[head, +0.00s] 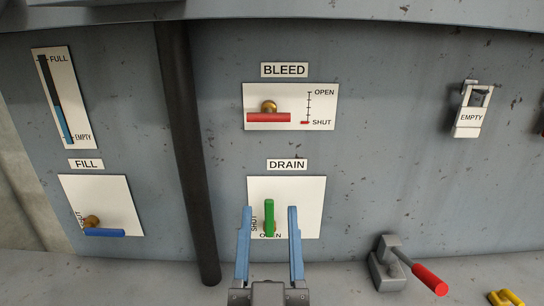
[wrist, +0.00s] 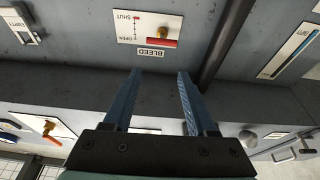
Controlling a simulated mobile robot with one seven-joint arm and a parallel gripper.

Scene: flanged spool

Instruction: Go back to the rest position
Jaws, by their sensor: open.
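My gripper (head: 269,212) is open in the head view, its two blue fingers pointing up in front of the DRAIN plate (head: 311,195). The green DRAIN handle (head: 269,214) stands upright between the fingers in the picture, with a gap on each side. SHUT is marked at its left and OPEN below, partly covered. In the wrist view, my open gripper (wrist: 159,74) holds nothing between its fingers. The BLEED plate (wrist: 127,27) shows upside down beyond the fingertips. I cannot make out the green handle in that view.
Above is the BLEED valve with a red level handle (head: 269,117). A dark vertical pipe (head: 186,150) stands left of my gripper. Further left is the blue FILL handle (head: 104,232). A red-gripped lever (head: 428,279) juts from the ledge at right. An EMPTY tag (head: 470,118) hangs above it.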

